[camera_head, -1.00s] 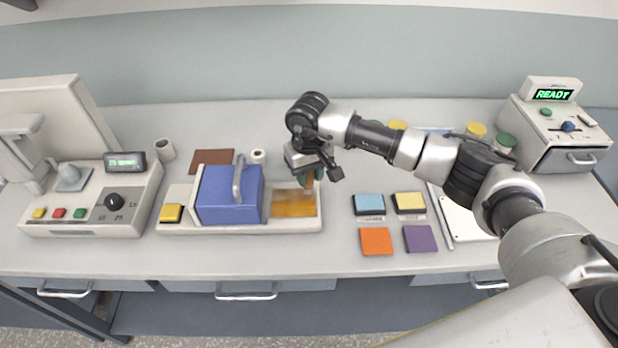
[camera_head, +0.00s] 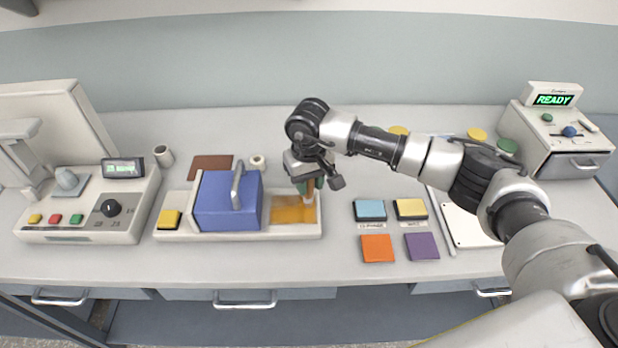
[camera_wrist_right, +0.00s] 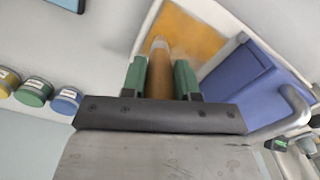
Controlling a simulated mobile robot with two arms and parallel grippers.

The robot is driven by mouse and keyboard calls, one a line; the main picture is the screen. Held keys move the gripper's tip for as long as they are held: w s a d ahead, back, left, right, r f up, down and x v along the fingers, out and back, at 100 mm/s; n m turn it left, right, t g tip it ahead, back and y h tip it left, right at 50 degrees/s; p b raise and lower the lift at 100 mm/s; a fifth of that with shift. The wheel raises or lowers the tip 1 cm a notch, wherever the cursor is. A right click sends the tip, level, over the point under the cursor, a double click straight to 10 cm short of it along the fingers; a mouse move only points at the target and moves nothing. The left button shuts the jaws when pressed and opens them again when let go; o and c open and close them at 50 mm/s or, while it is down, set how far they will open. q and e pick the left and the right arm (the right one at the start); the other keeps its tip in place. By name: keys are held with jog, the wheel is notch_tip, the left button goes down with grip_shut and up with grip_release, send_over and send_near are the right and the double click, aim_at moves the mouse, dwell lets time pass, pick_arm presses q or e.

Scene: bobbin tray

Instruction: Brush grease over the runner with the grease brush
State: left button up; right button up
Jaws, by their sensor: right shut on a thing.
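My right gripper (camera_head: 311,184) is shut on the grease brush (camera_head: 310,195), with its green fingers on either side of the brown handle. The brush (camera_wrist_right: 159,70) also shows in the right wrist view, pointing away from the palm, its pale tip over the orange-brown patch. The runner (camera_head: 290,209) is the orange-brown strip in the white tray base (camera_head: 270,231). The brush is over the right end of this strip; whether its tip touches cannot be told. A blue block with a grey handle (camera_head: 222,205) stands at the strip's left end. My left gripper is not in view.
A yellow pad (camera_head: 168,220) sits at the tray's left end. Blue (camera_head: 369,209), yellow (camera_head: 410,208), orange (camera_head: 377,248) and purple (camera_head: 421,246) squares lie right of the tray. A control panel (camera_head: 85,215) stands left, and a READY machine (camera_head: 555,130) stands back right.

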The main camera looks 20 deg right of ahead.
jog(key=shift+s+a+f, duration=0.1)
jog(key=shift+s+a, duration=0.2)
jog(key=shift+s, duration=0.6)
jog(key=shift+s+a+f, duration=0.1)
jog(key=shift+s+a, duration=0.15)
jog(key=shift+s, duration=0.65)
jog(key=shift+w+d+b, duration=0.15)
jog(key=shift+w+b, duration=0.45)
jog(key=shift+b, duration=0.1)
jog(key=shift+w+d+r, duration=0.1)
jog(key=shift+w+d, duration=0.05)
jog(key=shift+w, duration=0.2)
jog(key=shift+w+d+b, duration=0.25)
jog(key=shift+w+b, duration=0.7)
jog(key=shift+b, duration=0.05)
jog(key=shift+w+d+b, duration=0.25)
jog(key=shift+w+b, duration=0.7)
jog(key=shift+s+a+r, duration=0.15)
jog(key=shift+s+a, duration=0.05)
jog(key=shift+s, duration=0.75)
jog(key=shift+s, duration=0.1)
jog(key=shift+s+a, duration=0.3)
jog(key=shift+s, duration=0.6)
jog(key=shift+s+a, duration=0.3)
jog(key=shift+s, duration=0.6)
